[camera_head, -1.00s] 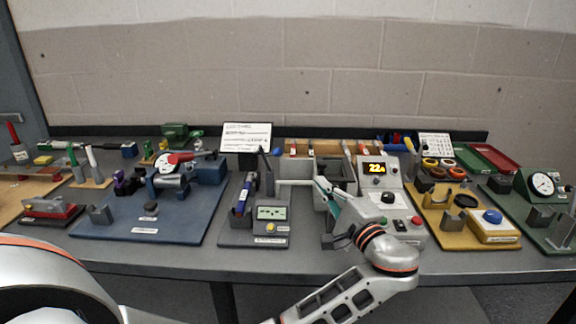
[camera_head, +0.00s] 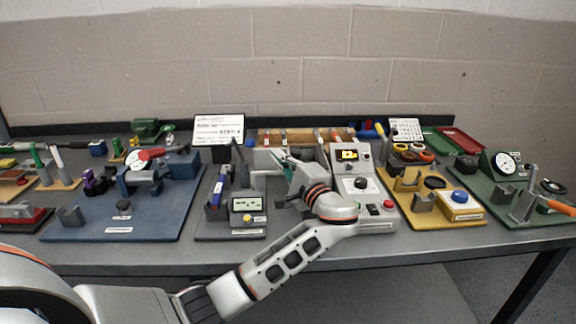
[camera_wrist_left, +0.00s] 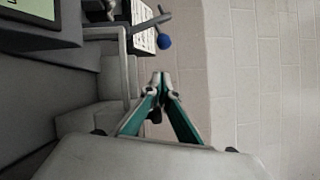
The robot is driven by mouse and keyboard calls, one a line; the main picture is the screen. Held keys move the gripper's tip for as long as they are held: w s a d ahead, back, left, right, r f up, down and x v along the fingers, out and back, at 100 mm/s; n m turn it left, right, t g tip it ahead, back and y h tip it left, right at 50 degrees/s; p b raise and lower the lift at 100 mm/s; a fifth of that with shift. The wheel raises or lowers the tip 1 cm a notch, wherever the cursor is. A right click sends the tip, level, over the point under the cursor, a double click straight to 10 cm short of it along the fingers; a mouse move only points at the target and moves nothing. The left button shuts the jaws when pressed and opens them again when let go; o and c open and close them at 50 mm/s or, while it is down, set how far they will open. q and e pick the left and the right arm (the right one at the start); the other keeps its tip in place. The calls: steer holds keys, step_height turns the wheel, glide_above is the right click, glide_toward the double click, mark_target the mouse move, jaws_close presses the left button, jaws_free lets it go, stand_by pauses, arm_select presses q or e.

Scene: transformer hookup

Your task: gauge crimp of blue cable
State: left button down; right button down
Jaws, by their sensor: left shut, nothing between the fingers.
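My left gripper (camera_head: 285,160) reaches over the middle of the bench, beside the grey station with the lit yellow readout (camera_head: 347,155). Its teal fingers are together and empty, pointing away from me; the tips show in the left wrist view (camera_wrist_left: 160,78). No crimp can be made out. My right gripper is not in view.
A white card (camera_head: 218,129) stands behind the gauge box. A blue ball (camera_wrist_left: 163,41) shows near the card in the left wrist view. A blue plate (camera_head: 150,218) with clamps lies left; a yellow plate (camera_head: 425,211) and green dial-gauge station (camera_head: 505,163) lie right.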

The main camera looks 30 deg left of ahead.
arm_select(q)
steer(key=a, duration=0.3)
steer(key=a+r, duration=0.1)
steer(key=shift+s+a+p, duration=0.25)
steer(key=shift+a+p, duration=0.1)
steer(key=shift+p, duration=0.05)
steer(key=shift+w, duration=0.15)
